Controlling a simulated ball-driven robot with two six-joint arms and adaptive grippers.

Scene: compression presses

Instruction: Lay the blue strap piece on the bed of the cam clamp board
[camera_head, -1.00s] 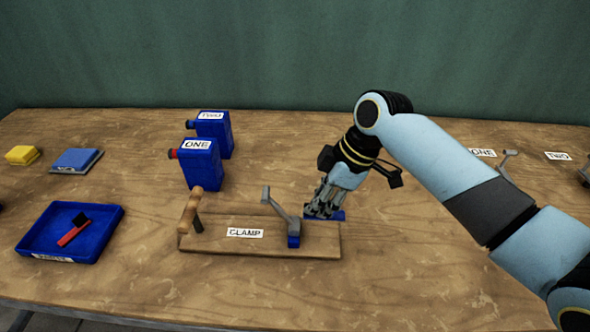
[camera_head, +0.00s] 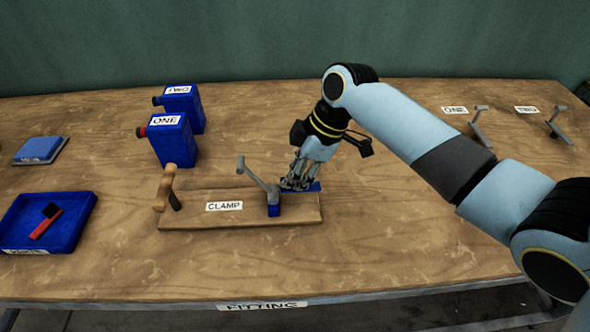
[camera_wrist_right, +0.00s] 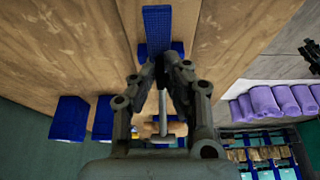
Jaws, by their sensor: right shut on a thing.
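The blue strap piece (camera_head: 314,187) is between the fingers of my right gripper (camera_head: 297,184), at the far right part of the cam clamp board (camera_head: 190,216). In the right wrist view the blue strap (camera_wrist_right: 157,25) runs up from the nearly closed fingertips (camera_wrist_right: 160,62). I cannot tell whether the strap touches the board. The clamp's grey lever (camera_head: 257,177) stands up just left of my gripper, with a blue block (camera_head: 273,209) at its foot. My fingers hide part of the strap. My left gripper is not in view.
A blue tray (camera_head: 72,232) with a red and black object lies left. The table is clear in front of the board.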

